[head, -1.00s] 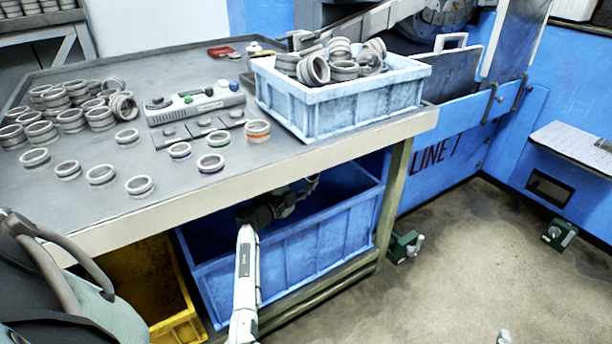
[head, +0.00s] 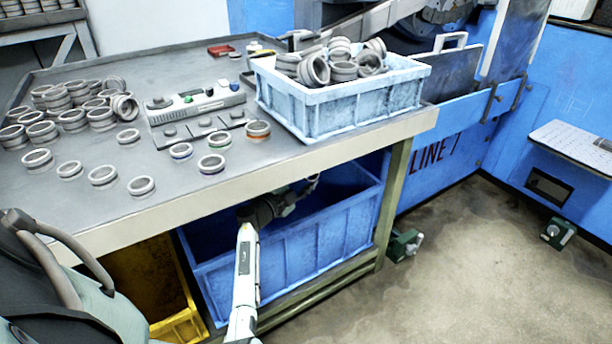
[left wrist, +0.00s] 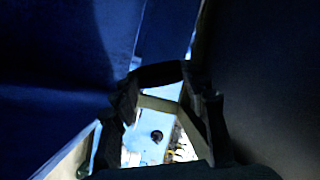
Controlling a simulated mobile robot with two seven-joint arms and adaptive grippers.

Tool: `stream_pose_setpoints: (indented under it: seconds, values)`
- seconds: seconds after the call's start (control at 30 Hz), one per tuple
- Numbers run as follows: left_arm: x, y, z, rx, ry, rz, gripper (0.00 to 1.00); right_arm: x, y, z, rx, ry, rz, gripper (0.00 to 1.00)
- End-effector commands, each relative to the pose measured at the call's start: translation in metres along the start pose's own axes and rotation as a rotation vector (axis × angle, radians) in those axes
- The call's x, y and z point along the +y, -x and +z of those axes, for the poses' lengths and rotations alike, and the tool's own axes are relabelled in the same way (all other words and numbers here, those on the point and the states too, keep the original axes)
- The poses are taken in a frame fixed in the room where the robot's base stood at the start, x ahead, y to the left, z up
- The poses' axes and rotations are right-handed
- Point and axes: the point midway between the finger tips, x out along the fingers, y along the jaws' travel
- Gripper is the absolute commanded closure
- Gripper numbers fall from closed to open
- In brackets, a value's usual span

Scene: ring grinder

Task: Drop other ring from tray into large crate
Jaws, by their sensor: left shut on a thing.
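The large blue crate (head: 300,258) stands under the table. My left arm reaches over its near side, and my left gripper (head: 309,186) is inside its upper part, in shadow. In the left wrist view, dark blue walls surround the gripper (left wrist: 165,78). It is shut on a dark thing between its fingertips, likely a ring, too dark to make out clearly. My right gripper is not in view.
A light blue crate (head: 345,117) full of rings stands on the table, beside a control box (head: 195,103). Several loose grey rings (head: 75,115) lie to the left. A yellow crate (head: 180,325) is left of the large crate. A table leg (head: 393,205) is at its right.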

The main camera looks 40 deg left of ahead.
Motion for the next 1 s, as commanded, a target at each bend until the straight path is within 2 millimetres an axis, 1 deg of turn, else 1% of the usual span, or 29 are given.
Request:
stream_pose_setpoints:
  seconds: [0.13, 0.17, 0.33, 0.53, 0.57, 0.8, 1.0]
  values:
    - [-0.0004, -0.0001, 0.0000, 0.000, 0.000, -0.001, 0.88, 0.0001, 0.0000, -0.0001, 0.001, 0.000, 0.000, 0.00]
    - [-0.0005, -0.0001, 0.0000, 0.000, 0.000, -0.001, 0.53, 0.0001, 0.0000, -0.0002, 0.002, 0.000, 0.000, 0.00]
    - [-0.0005, -0.0001, 0.0000, 0.000, -0.001, -0.001, 0.32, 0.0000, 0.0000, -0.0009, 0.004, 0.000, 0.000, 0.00]
    - [-0.0003, -0.0001, 0.0000, 0.000, -0.001, -0.001, 0.32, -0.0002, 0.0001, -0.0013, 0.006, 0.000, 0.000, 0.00]
    - [0.0003, 0.0001, 0.0002, 0.000, 0.000, 0.000, 0.30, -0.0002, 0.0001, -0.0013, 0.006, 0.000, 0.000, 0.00]
    - [0.0003, 0.0001, 0.0002, 0.000, 0.000, 0.000, 0.00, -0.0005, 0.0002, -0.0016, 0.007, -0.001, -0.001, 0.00]
    - [0.0003, 0.0001, 0.0001, 0.000, 0.000, 0.000, 0.00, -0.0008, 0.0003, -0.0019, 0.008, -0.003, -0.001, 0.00]
